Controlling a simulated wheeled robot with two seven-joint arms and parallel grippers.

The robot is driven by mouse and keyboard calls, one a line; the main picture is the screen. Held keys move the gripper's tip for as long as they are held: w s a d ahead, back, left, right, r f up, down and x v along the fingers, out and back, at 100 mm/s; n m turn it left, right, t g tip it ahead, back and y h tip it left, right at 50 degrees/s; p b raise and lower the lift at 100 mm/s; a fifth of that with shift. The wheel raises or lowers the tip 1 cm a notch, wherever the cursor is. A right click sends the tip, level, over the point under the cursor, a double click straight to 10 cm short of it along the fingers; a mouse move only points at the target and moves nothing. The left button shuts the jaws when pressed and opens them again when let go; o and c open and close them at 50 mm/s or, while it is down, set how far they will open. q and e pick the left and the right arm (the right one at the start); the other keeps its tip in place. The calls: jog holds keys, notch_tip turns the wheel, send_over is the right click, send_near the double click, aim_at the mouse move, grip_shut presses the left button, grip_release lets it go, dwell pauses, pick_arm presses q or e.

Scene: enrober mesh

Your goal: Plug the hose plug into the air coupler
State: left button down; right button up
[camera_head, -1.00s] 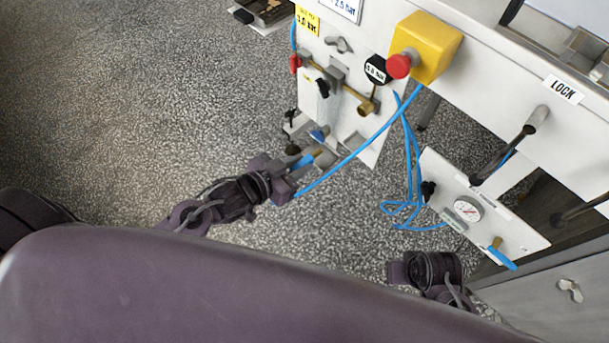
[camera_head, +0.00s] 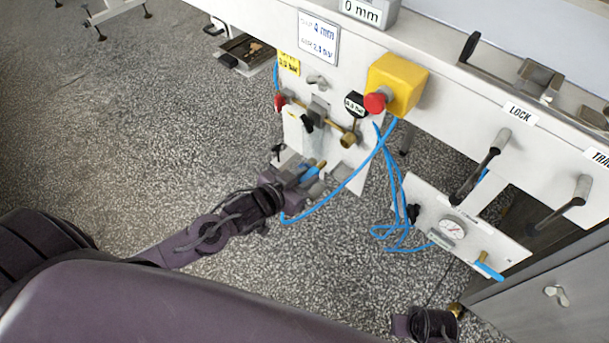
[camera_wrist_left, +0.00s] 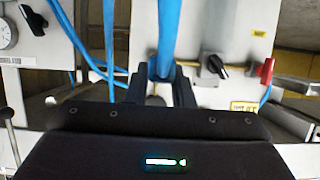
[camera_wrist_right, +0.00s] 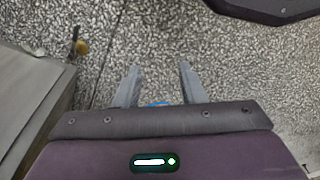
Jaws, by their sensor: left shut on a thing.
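My left gripper (camera_head: 303,178) is shut on the blue hose plug (camera_head: 311,172), just in front of the lower part of the white panel. A brass tip shows beyond its fingers. In the left wrist view, the blue hose (camera_wrist_left: 170,28) rises from between the fingers (camera_wrist_left: 161,84). A brass fitting (camera_head: 348,141), which looks like the air coupler, sticks out of the panel below the black-and-white tag. It is up and to the right of the plug, apart from it. My right gripper (camera_wrist_right: 158,84) is open over the speckled floor, with no object clearly between its fingers.
The blue hose (camera_head: 345,184) loops right and up past a yellow box (camera_head: 397,84) with a red button (camera_head: 376,103). A gauge panel (camera_head: 470,230) and black-and-grey levers (camera_head: 482,165) are at the right. A grey cabinet (camera_head: 550,295) stands lower right.

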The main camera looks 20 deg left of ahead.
aim_at(320, 164)
pick_arm(q)
jog(key=shift+r, duration=0.1)
jog(key=w, duration=0.1)
jog(key=w+d, duration=0.1)
jog(key=w, duration=0.1)
jog(key=shift+w+d, duration=0.1)
jog(key=shift+w, duration=0.05)
jog(key=shift+w+d, duration=0.2)
jog(key=shift+w, duration=0.35)
jog(key=shift+w+d, duration=0.2)
jog(key=shift+w, duration=0.3)
pick_arm(e)
jog(key=shift+w+a+r, duration=0.1)
jog(key=shift+r, duration=0.4)
jog(key=shift+w+r, duration=0.1)
jog(key=shift+r, duration=0.05)
jog(key=shift+r, duration=0.3)
jog(key=shift+r, duration=0.1)
